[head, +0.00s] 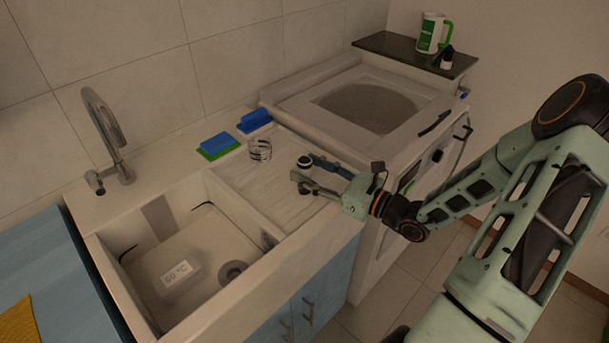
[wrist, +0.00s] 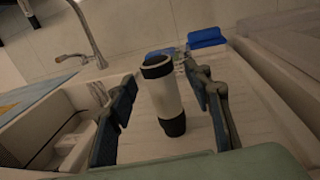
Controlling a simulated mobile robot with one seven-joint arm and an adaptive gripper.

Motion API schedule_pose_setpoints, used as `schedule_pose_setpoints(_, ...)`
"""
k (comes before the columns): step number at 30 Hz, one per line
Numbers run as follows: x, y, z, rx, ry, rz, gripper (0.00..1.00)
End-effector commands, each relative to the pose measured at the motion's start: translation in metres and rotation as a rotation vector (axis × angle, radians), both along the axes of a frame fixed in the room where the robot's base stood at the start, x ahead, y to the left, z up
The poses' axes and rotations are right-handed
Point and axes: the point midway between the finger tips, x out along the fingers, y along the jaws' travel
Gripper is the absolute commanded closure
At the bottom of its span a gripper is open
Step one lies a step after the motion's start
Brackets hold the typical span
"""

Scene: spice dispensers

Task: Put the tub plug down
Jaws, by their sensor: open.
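A white cylinder with black ends (wrist: 165,98) stands upright on the ribbed drainboard (wrist: 190,142). In the head view only its dark-and-white top (head: 304,161) shows clearly. It is the only thing at my gripper; I cannot tell from its look that it is a tub plug. My gripper (head: 309,170) is open, low over the drainboard. In the wrist view its fingers (wrist: 163,92) stand on either side of the cylinder, with a gap on both sides. No plug shows in the sink's drain (head: 233,272).
A clear glass (head: 260,150) stands just left of the cylinder. Blue-and-green sponge (head: 217,146) and blue sponge (head: 255,121) lie behind. The sink basin (head: 200,240) with a faucet (head: 105,130) is left. A washing machine (head: 335,90) is behind right. Drainboard front is clear.

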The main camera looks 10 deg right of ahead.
Motion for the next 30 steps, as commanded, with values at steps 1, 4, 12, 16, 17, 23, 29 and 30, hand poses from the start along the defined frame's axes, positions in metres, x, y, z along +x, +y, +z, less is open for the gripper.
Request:
schedule_pose_setpoints(1,0.0056,0.0045,0.0009,-0.001,-0.002,0.001,0.54)
schedule_pose_setpoints(4,0.011,0.0089,0.0007,0.0,-0.001,-0.001,0.54)
schedule_pose_setpoints(12,0.012,0.0097,0.0005,-0.001,-0.001,-0.001,0.57)
schedule_pose_setpoints(16,0.012,0.0096,0.0006,-0.001,-0.001,-0.001,0.72)
schedule_pose_setpoints(17,0.012,0.0096,0.0006,-0.001,-0.001,-0.001,0.75)
schedule_pose_setpoints(23,0.0119,0.0095,0.0006,-0.001,-0.001,-0.001,0.97)
schedule_pose_setpoints(29,0.0118,0.0096,0.0008,-0.001,-0.001,-0.001,1.0)
schedule_pose_setpoints(30,0.0118,0.0096,0.0009,-0.001,-0.001,-0.001,1.0)
